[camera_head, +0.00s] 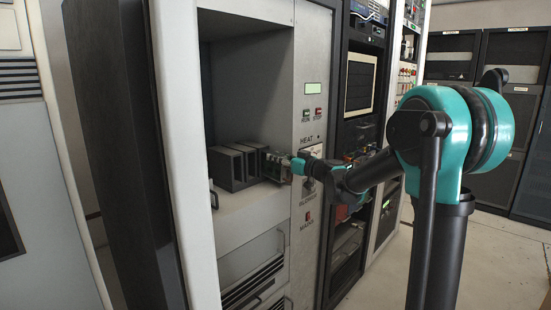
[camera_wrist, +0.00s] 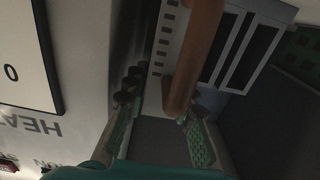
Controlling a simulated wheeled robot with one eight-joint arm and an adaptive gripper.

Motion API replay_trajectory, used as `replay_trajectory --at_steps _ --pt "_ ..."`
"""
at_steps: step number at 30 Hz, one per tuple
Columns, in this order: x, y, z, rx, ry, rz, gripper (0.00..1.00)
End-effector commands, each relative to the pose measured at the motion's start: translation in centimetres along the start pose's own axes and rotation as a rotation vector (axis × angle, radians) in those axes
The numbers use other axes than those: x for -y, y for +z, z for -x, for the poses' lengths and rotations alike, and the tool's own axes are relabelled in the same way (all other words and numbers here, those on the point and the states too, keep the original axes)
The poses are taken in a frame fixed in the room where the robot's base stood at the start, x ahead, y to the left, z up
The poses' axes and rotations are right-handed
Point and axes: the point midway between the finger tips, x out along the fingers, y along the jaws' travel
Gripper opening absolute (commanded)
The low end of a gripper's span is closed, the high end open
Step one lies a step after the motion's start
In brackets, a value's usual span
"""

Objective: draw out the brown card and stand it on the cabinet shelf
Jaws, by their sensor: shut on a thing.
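The brown card (camera_wrist: 192,60) shows as a long reddish-brown strip between my gripper's fingers (camera_wrist: 158,108) in the wrist view, nearer the right finger. My gripper (camera_head: 287,164) is shut on it, at the cabinet opening in the head view. There the card is small and mostly hidden by the fingers, and its brown colour is hard to make out. A dark grey slotted card rack (camera_head: 232,166) stands on the cabinet shelf (camera_head: 236,206), just left of my gripper. I cannot tell whether the card is still partly inside the rack.
The cabinet's grey control panel (camera_head: 308,100), with buttons and a HEAT label, stands close to the right of my gripper. A pale post (camera_head: 180,150) bounds the opening on the left. Bare shelf shows in front of the rack, and there is open space above it.

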Motion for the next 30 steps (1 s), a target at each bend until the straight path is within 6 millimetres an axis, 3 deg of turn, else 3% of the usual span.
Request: replay_trajectory --at_steps 30 --pt "-0.1 0.0 2.8 0.0 0.001 0.0 0.0"
